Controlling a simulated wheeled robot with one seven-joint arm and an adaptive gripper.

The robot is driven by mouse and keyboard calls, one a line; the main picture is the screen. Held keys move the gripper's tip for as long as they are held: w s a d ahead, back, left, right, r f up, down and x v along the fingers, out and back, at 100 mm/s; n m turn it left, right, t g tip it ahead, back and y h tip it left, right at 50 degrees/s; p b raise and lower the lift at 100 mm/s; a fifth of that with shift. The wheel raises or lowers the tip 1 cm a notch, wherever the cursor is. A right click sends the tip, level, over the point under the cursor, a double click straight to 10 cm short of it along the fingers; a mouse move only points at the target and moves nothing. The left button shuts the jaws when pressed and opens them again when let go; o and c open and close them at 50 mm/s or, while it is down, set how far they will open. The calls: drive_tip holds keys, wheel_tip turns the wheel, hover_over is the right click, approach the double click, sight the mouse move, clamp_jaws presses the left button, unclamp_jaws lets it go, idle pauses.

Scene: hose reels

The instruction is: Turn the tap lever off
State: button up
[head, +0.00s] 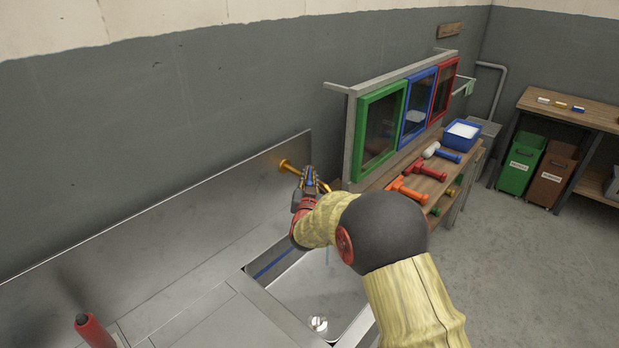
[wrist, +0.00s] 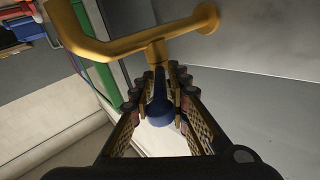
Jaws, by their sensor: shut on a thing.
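The brass tap (head: 289,166) sticks out from the metal backsplash above the sink, partly hidden by my arm. In the wrist view the tap (wrist: 130,47) crosses the top, with a short brass stem pointing down to a blue lever (wrist: 160,110). My gripper (wrist: 163,85) is shut on the blue lever, with a finger on either side. In the head view my gripper (head: 309,182) is at the tap and hides most of the lever. A thin pale-blue streak, apparently water, shows below over the sink (head: 318,285).
A red-handled object (head: 94,330) stands at the lower left of the counter. Green, blue and red framed panels (head: 402,115) stand beyond the sink. A wooden bench (head: 440,180) there holds orange, red and blue nozzles and a blue tray (head: 461,134).

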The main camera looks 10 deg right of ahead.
drive_tip(key=shift+a, duration=0.15)
clamp_jaws()
drive_tip(key=a+m+g+h+p, duration=0.1)
drive_tip(key=m+g+h, duration=0.1)
drive_tip(key=h, duration=0.1)
drive_tip(key=w+a+m+g+h+p, duration=0.1)
drive_tip(key=m+g+h+p, duration=0.1)
drive_tip(key=m+h, duration=0.1)
drive_tip(key=w+a+m+g+h+p, duration=0.1)
drive_tip(key=m+g+h+p, duration=0.1)
drive_tip(key=h, duration=0.2)
drive_tip(key=shift+m+g, duration=0.4)
drive_tip(key=shift+w+a, duration=0.1)
drive_tip(key=shift+w, duration=0.05)
idle(0.5)
drive_tip(key=o, duration=0.7)
unclamp_jaws()
drive_tip(key=shift+c, duration=0.2)
drive_tip(key=v, duration=1.2)
drive_tip(key=shift+w+a, duration=0.1)
drive_tip(key=shift+w, duration=0.05)
